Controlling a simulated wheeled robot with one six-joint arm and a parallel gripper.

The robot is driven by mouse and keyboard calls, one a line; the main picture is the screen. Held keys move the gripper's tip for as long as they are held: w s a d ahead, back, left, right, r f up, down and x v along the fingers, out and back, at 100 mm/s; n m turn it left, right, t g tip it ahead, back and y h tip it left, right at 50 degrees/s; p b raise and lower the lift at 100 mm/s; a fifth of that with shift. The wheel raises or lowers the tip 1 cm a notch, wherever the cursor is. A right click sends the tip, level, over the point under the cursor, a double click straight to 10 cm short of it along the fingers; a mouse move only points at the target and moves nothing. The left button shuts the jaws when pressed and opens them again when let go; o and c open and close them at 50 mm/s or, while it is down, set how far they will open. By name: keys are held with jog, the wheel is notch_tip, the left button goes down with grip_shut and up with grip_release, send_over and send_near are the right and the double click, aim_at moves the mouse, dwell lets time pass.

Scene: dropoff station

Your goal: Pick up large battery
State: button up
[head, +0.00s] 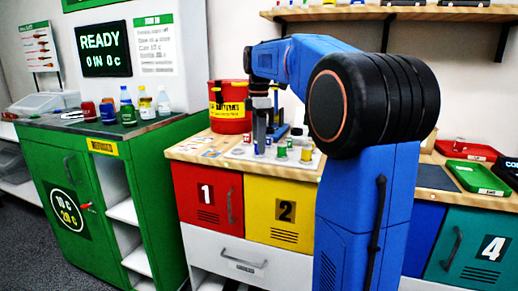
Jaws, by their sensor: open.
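My gripper (261,140) points down over the wooden worktop, above a pale tray (238,154) with several small cylinders. It is open, and I see nothing between its fingers. My gripper and my arm hide part of the tray.
A red and yellow bucket (229,107) stands behind the gripper at left. A green cabinet (75,185) with bottles and cans on top stands at left. Green and red trays (478,178) lie on the bench at right. A wooden shelf (340,12) hangs above.

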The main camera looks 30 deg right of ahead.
grip_shut()
